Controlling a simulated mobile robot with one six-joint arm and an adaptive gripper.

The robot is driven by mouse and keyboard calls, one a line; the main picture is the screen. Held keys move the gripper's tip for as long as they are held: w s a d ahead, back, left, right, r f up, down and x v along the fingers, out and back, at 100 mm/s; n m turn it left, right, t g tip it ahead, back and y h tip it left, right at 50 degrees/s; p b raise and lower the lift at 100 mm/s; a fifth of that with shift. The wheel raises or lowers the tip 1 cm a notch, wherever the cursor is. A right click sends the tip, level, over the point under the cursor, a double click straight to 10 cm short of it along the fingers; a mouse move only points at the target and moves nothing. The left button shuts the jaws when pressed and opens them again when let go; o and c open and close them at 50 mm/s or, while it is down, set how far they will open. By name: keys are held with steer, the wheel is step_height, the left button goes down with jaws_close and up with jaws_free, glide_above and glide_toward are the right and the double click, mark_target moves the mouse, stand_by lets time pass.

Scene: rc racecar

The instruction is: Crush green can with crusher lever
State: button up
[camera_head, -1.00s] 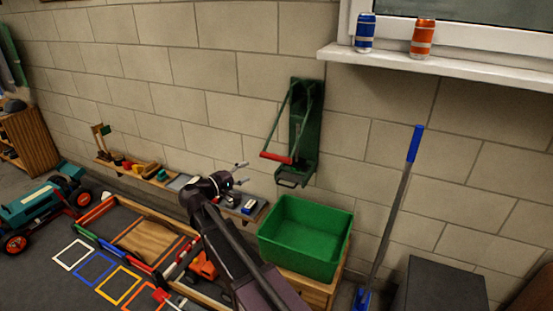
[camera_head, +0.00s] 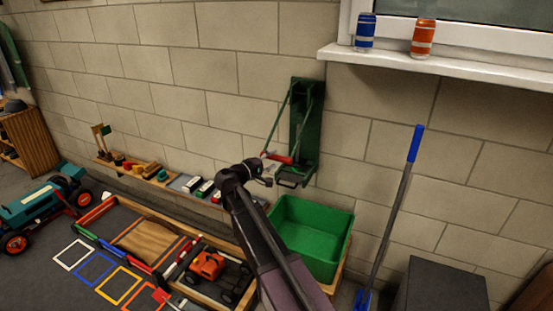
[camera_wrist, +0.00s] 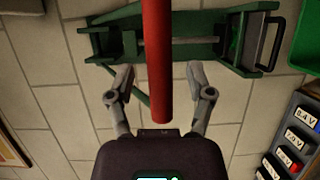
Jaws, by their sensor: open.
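The green can crusher (camera_head: 301,120) is mounted on the block wall, with its red lever handle (camera_head: 279,158) low on its left side. My gripper (camera_head: 268,168) is at the handle. In the wrist view, the red handle (camera_wrist: 157,50) runs between the two open fingers of my gripper (camera_wrist: 160,76), with gaps on both sides. The crusher body (camera_wrist: 195,38) lies behind it, with a black-handled part (camera_wrist: 269,43) at its right end. I cannot make out a green can in either view.
A green bin (camera_head: 310,235) stands below the crusher. A blue can (camera_head: 365,33) and an orange can (camera_head: 423,38) stand on the window sill (camera_head: 440,66). A blue-handled tool (camera_head: 397,215) leans on the wall to the right. A battery rack (camera_wrist: 290,140) is at lower right in the wrist view.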

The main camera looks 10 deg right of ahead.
steer(key=shift+x, duration=0.95)
jaws_close()
